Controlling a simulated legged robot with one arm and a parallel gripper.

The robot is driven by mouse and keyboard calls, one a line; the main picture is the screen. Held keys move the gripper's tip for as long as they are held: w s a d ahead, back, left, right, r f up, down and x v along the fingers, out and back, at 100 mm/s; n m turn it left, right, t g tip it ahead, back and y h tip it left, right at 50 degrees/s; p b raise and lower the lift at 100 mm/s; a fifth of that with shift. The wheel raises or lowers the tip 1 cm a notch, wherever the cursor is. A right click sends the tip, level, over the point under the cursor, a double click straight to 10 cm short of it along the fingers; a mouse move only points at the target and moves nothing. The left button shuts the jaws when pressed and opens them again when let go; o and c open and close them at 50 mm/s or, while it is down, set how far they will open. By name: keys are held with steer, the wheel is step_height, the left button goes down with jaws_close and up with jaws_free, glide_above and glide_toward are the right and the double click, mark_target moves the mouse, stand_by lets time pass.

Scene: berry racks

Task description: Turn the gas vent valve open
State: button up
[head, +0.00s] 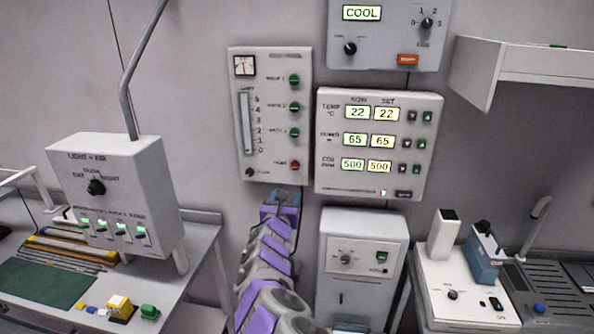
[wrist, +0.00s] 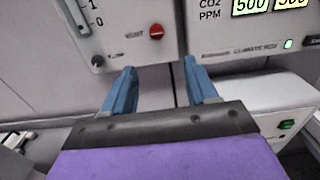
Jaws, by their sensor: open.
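The gas vent valve is a round red knob (head: 295,165) at the lower right of a pale wall panel (head: 270,150). In the wrist view the red knob (wrist: 156,31) sits beside a label that seems to read VENT. My gripper (head: 284,192) is just below the panel in the head view. In the wrist view my gripper (wrist: 160,68) has two blue fingers spread apart with nothing between them. The knob is beyond and above the fingertips, between their lines, and no finger touches it. Whether the valve is open or shut I cannot tell.
Several green knobs (head: 294,107) line the panel above the red one. A climate display box (head: 330,180) hangs close to its right. A white cabinet (head: 360,225) stands below. A light control box (head: 150,165) is at left. A white shelf (head: 484,65) juts out at upper right.

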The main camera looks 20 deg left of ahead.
steer(key=w+a, duration=0.2)
steer(key=a, duration=0.1)
glide_toward(294, 166)
steer(key=shift+w, duration=1.65)
steer(key=shift+w+a, duration=0.5)
steer(key=shift+w, duration=0.3)
steer(key=shift+w+a+f+p, duration=0.1)
steer(key=shift+w+a+p, duration=0.25)
steer(key=shift+w+a, duration=0.35)
steer(key=shift+w, duration=0.15)
steer(key=shift+w+p, duration=0.3)
steer(key=shift+w, duration=0.15)
steer(key=shift+w+d, duration=0.3)
steer(key=shift+w, duration=0.1)
steer(key=shift+a, duration=0.1)
